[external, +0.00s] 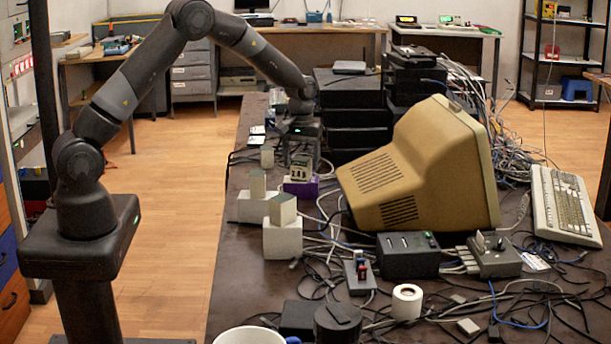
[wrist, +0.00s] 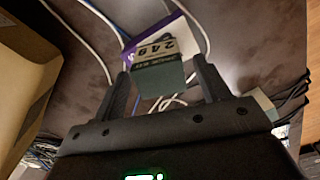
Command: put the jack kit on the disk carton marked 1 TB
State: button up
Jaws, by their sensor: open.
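My gripper (external: 301,150) is open and points down at the table. In the wrist view, a small grey-green box with large digits (wrist: 160,68) lies between my fingers (wrist: 160,78), with gaps at its sides. In the external view this box (external: 301,166) is on a purple-sided carton (external: 301,188), just below my gripper. The carton's pale top also shows in the wrist view (wrist: 177,27). White cartons stand nearby, at front (external: 283,240) and left (external: 252,208), with grey-green blocks on top (external: 283,209), (external: 257,184). I cannot read a 1 TB marking or tell which item is the jack kit.
A beige monitor (external: 425,170) lies tilted to the right of the cartons. Another small block (external: 267,157) stands left of my gripper. Black stacked units (external: 350,105) are behind. Loose cables, a switch box (external: 408,256) and a tape roll (external: 407,302) crowd the front.

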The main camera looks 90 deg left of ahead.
aim_at(301, 158)
notch_tip(301, 158, up, 9)
jog(key=shift+f, duration=0.2)
jog(key=s+d+r+m+t, duration=0.1)
jog(key=s+d+r+m, duration=0.3)
jog(key=d+r, duration=0.45)
jog(key=s+d+r+m+t, duration=0.2)
jog(key=s+d+r, duration=0.3)
jog(key=d+r, duration=0.4)
jog(key=s+d+m+t, duration=0.1)
jog(key=s+d+m, duration=0.2)
jog(key=s+d, duration=0.4)
jog(key=s+d+m+t, duration=0.1)
jog(key=s+d+m, duration=0.3)
jog(key=s+d, duration=0.4)
jog(key=s, duration=0.6)
jog(key=shift+d+f+m+t, duration=0.25)
jog(key=shift+d+m+t, duration=0.05)
jog(key=shift+o, duration=0.4)
